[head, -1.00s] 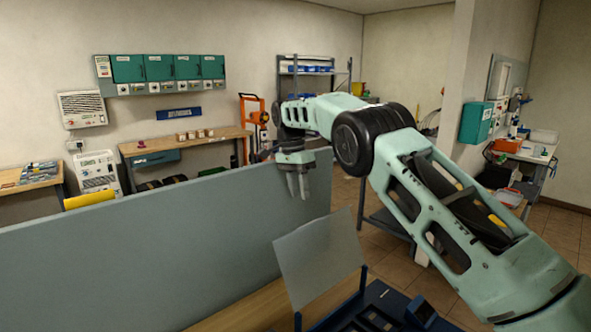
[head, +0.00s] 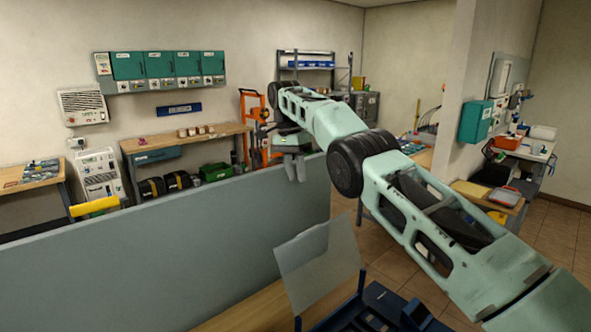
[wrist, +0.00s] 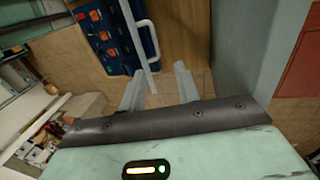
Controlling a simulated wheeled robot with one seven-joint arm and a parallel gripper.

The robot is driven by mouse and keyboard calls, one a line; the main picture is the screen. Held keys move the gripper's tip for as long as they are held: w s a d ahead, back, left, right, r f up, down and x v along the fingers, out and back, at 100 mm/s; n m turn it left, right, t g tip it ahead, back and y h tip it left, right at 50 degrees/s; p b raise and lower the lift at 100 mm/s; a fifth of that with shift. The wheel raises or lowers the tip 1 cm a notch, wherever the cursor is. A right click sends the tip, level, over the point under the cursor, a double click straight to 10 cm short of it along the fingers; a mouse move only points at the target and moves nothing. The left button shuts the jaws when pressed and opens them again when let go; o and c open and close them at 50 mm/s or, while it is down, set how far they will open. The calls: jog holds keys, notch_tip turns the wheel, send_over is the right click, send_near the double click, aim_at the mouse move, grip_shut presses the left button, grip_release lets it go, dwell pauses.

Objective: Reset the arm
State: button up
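My pale green arm reaches from the lower right of the head view over to the grey partition panel (head: 150,250). My gripper (head: 294,168) hangs near the top edge of the panel, fingers pointing down. In the wrist view the two fingers (wrist: 160,88) stand apart with nothing between them, so it is open and empty. A blue tray (wrist: 154,45) with orange-red items lies beyond the fingers in the wrist view, apart from them.
A clear upright sheet (head: 318,262) stands over a dark blue frame (head: 375,305) below my arm. A wooden bench (head: 185,143) and green wall cabinets (head: 160,66) are behind the partition. An orange pallet-truck-like frame (head: 252,125) stands beyond the gripper. Tiled floor shows on the right.

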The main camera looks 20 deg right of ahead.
jog(key=shift+a, duration=0.15)
jog(key=s+a+f+n+y+b, duration=0.1)
jog(key=s+a+f+n+b, duration=0.2)
jog(key=s+a+n+b, duration=0.5)
jog(key=s+a+f+n+y+b, duration=0.1)
jog(key=s+a+f+n+b, duration=0.3)
jog(key=s+a, duration=0.85)
jog(key=s+d+f+n+b, duration=0.1)
jog(key=s+d+f+n, duration=0.1)
jog(key=s, duration=0.7)
jog(key=s+d+f+n+t, duration=0.1)
jog(key=s+d+f+n, duration=0.2)
jog(key=s+f, duration=0.3)
jog(key=s+d+f+n+t+b, duration=0.1)
jog(key=s+d+f+n, duration=0.1)
jog(key=s, duration=1.1)
jog(key=f+n, duration=0.1)
jog(key=n, duration=0.1)
jog(key=shift+d+f+n+h+b, duration=0.25)
jog(key=shift+f+n+h+b, duration=0.05)
jog(key=shift+f+n, duration=0.1)
jog(key=shift+s+d, duration=0.1)
